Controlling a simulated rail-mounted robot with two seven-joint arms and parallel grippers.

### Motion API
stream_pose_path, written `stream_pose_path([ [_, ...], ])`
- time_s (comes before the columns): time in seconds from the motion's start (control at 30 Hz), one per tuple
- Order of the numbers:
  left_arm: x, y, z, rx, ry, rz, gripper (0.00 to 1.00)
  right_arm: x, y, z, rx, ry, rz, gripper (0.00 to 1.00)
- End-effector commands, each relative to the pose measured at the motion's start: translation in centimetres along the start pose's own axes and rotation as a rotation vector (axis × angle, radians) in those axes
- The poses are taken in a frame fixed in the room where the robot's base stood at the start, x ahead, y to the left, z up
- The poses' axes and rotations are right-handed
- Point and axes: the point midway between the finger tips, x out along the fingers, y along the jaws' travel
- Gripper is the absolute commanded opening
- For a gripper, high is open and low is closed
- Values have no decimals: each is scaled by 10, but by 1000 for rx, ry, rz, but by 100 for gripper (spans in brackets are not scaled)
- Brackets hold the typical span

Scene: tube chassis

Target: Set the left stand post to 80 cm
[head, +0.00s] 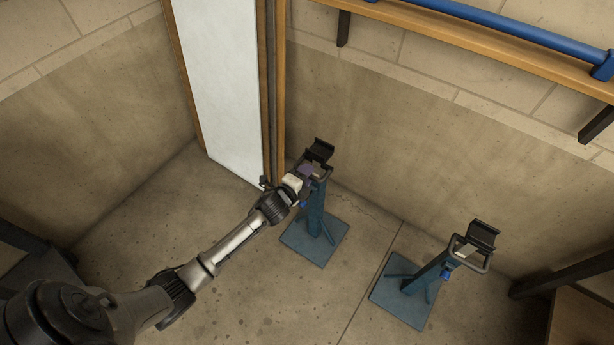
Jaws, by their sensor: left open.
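The left stand (317,222) is a blue post on a square blue base plate, with a black cradle (320,152) on top. It stands on the floor near the wall. My left gripper (312,177) is at the upper part of this stand, just below the cradle, and is open. It hides part of the post top and its handle; I cannot tell whether it touches them. No height marks can be read on the post. The right stand (428,272) is of the same kind, with a black cradle (483,233) and a grey loop handle. My right gripper does not show.
A wooden shelf (450,42) on dark brackets runs along the wall and carries a long blue tube (530,32). A white panel (222,85) in a wooden frame stands behind my left arm. Bare concrete floor lies between the stands.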

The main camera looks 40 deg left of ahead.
Motion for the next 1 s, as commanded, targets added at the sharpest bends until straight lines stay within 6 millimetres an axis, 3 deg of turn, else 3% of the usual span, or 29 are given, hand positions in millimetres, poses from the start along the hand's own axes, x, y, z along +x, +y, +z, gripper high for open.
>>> stream_pose_path([
  [0.47,9,0,0,1,0,0,41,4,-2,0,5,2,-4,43],
  [0.9,8,0,0,0,0,1,0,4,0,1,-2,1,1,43],
  [1.0,8,0,0,0,0,1,0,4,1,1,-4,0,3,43],
])
